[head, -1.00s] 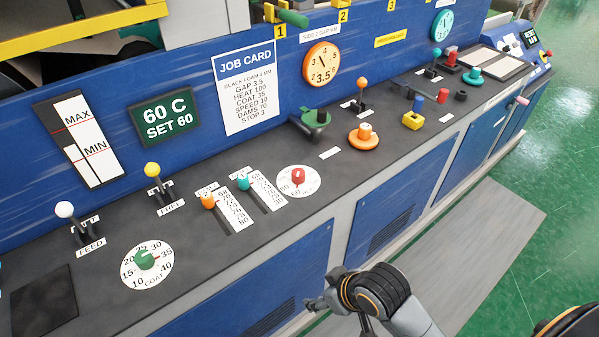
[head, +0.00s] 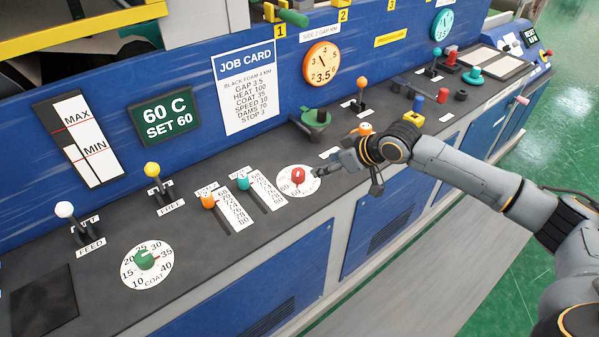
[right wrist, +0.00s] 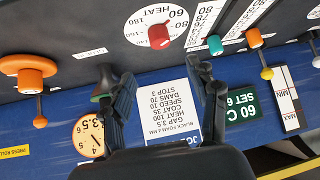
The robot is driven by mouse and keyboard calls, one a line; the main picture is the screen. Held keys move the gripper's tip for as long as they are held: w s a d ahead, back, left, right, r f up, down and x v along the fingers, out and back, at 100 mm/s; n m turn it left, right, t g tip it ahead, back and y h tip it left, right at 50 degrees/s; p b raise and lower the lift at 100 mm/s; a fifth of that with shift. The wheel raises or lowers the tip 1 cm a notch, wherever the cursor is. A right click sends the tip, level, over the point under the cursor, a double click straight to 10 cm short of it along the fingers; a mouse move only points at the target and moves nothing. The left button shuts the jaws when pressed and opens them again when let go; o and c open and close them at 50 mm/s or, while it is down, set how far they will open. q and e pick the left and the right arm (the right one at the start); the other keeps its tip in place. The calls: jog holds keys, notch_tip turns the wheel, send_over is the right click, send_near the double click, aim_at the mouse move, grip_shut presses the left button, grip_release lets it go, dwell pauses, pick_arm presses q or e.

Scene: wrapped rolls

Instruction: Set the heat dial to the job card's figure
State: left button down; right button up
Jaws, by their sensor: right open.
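The heat dial is a red knob (head: 298,175) on a round white plate (head: 311,187) on the dark console. In the right wrist view the red knob (right wrist: 159,37) sits beyond the fingertips, its pointer seemingly towards 60. The job card (head: 248,91) reads HEAT 100; it shows upside down in the right wrist view (right wrist: 172,112). The green display (head: 166,117) reads 60 C, SET 60. My right gripper (head: 325,170) is open and empty, just right of the dial and apart from the knob. It also shows in the right wrist view (right wrist: 160,70). My left gripper is out of view.
Orange (head: 208,201) and teal (head: 243,183) slider knobs stand left of the dial. A green funnel-like control (head: 315,118) is behind the gripper. An orange knob (head: 365,129) is partly hidden by my right arm. The green COAT dial (head: 145,260) is at front left.

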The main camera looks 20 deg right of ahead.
aim_at(300, 172)
jog(key=p+x, duration=0.2)
jog(key=x, duration=1.1)
jog(key=shift+w+a+f, duration=0.15)
jog(key=shift+w+f, duration=0.05)
jog(key=shift+f, duration=0.05)
